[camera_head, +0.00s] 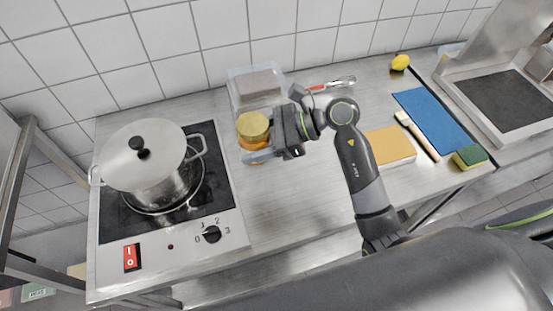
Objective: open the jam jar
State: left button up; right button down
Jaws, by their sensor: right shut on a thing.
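The jam jar (260,145) stands on the steel counter just right of the stove, with amber contents and a yellow-gold lid (253,125) on its top. My right gripper (263,141) reaches in from the right and is shut on the jar. One finger shows across the jar's front, below the lid; the other is mostly hidden behind the lid. My left gripper is not in the picture.
A pot (150,170) stands on the stove at left. A clear container (256,84) is right behind the jar.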

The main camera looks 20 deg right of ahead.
jog(key=w+d+f+m+t+h, duration=0.1)
jog(key=d+f+m+t, duration=0.1)
jog(key=f, duration=0.1)
jog(key=w+d+f+m+t+h, duration=0.1)
jog(key=w+d+f+m+t, duration=0.1)
jog(key=d+f, duration=0.1)
jog(key=w+d+f+m+t+h+b, duration=0.1)
jog(key=w+d+f+m+t, duration=0.1)
jog(key=f, duration=0.1)
jog(key=shift+w+d+f, duration=0.25)
jog(key=shift+d+f, duration=0.1)
jog(key=shift+d, duration=0.05)
notch_tip(320, 180, down, 4)
jog(key=shift+f, duration=0.1)
jog(key=shift+f, duration=0.15)
jog(key=shift+c, duration=1.9)
grip_release()
